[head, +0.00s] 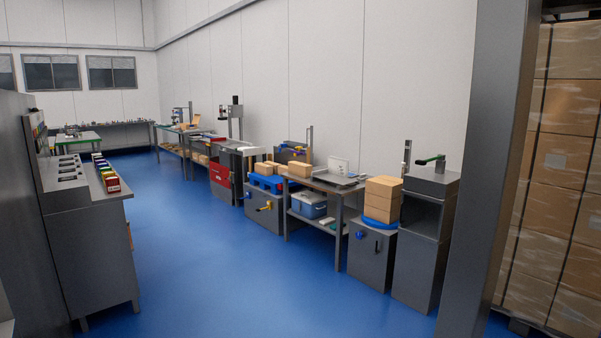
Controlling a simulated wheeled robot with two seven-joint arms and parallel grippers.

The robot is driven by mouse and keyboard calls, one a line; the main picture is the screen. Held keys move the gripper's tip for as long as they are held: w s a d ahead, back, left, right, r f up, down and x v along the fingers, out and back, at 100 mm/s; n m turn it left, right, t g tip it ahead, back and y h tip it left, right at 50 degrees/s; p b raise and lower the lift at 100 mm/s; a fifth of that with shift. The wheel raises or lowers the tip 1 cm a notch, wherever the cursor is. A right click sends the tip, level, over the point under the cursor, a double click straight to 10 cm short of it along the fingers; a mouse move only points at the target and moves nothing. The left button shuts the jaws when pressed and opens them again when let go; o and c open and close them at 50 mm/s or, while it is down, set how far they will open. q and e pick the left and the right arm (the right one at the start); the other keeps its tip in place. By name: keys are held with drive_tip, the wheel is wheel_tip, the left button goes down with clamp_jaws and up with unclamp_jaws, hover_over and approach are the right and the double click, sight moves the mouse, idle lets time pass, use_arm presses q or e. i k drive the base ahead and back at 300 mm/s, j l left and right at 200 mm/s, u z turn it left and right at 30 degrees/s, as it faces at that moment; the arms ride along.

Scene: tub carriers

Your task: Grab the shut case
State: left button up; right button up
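No gripper of mine shows in the head view. A grey workbench (341,193) stands along the right wall. On its top lies a flat grey object (345,182), with a pale upright panel (338,166) at its back; I cannot tell whether these are one open case or separate things. On the bench's lower shelf sits a blue box (308,207) with a paler top that looks closed. It is partly hidden by the bench. I cannot tell for certain which of these is the shut case.
Stacked cardboard boxes (383,199) stand on a grey cabinet (370,262) right of the bench. A grey post (488,170) and wrapped cartons (565,180) fill the right side. A grey counter (95,255) stands left. The blue floor (225,265) between is clear.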

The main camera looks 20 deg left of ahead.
sight(298, 168)
drive_tip(key=i+u, duration=0.2)
drive_tip(key=i+j+u, duration=0.2)
drive_tip(key=i, duration=0.35)
drive_tip(key=i+u, duration=0.2)
drive_tip(key=i, duration=0.3)
drive_tip(key=i+l+u, duration=0.15)
drive_tip(key=i, duration=0.4)
drive_tip(key=i+l+u, duration=0.2)
drive_tip(key=i, duration=0.3)
drive_tip(key=i+l+u, duration=0.2)
drive_tip(key=i, duration=0.35)
drive_tip(key=i+j, duration=0.1)
drive_tip(key=i, duration=0.5)
drive_tip(key=i+z, duration=0.1)
drive_tip(key=i, duration=0.45)
drive_tip(key=i+j+z, duration=0.1)
drive_tip(key=i, duration=0.5)
drive_tip(key=i+j, duration=0.25)
drive_tip(key=i, duration=0.3)
